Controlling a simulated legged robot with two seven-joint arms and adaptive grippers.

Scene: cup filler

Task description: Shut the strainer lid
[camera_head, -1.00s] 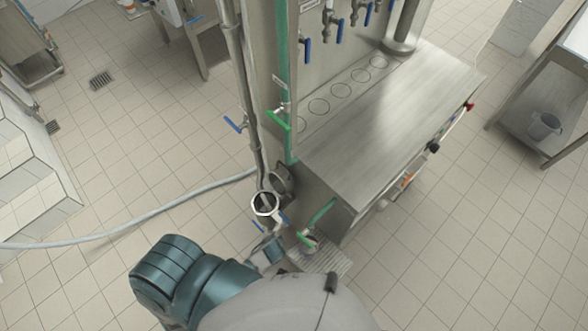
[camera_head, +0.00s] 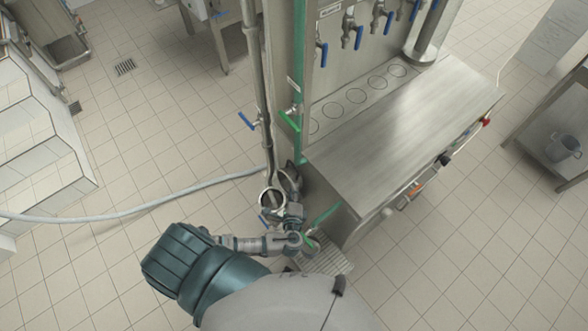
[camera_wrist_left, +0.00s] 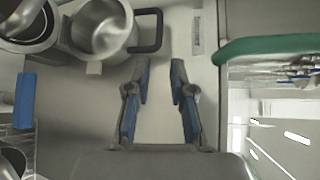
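The strainer (camera_head: 271,201) is a round metal housing with an open mouth at the foot of the vertical pipe. Its lid (camera_head: 290,181) stands open beside it, against the machine's side. In the left wrist view the lid appears to be the round metal cup (camera_wrist_left: 100,28) with a dark bracket handle (camera_wrist_left: 150,35); the open strainer mouth (camera_wrist_left: 28,22) is at the upper left. My left gripper (camera_head: 293,212) is close beside the strainer and lid. In the wrist view its two fingers (camera_wrist_left: 160,78) are apart with nothing between them, just below the handle. My right gripper is not in view.
The steel filling machine (camera_head: 410,125) stands right of the strainer. A green-handled valve (camera_head: 312,240) is close to my left wrist. The tiled floor at left is open.

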